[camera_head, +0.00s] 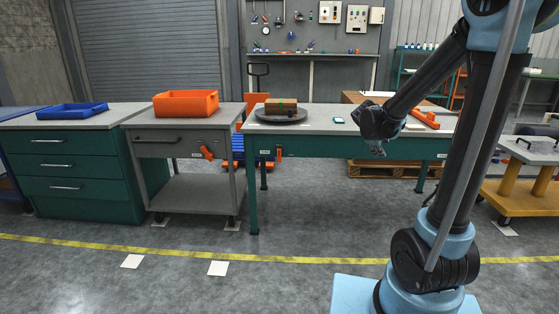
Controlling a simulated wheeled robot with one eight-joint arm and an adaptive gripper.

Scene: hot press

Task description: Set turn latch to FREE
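An orange handle (207,153), slanted, sits on the front of the grey cart near its right side. A smaller orange piece (279,153) stands upright on the green table's front, near its left end. Either could be the turn latch; I cannot tell which, and the small labels beside them are unreadable. My gripper (379,150) hangs in front of the green table, right of both orange pieces and well apart from them. Its fingers point down and are too small and dark to show whether they are open. I see nothing held in it.
The green table (350,126) carries a dark round plate (281,118) with a brown box (281,106). An orange bin (186,103) tops the grey cart (180,137). A blue tray (72,111) lies on the left cabinet.

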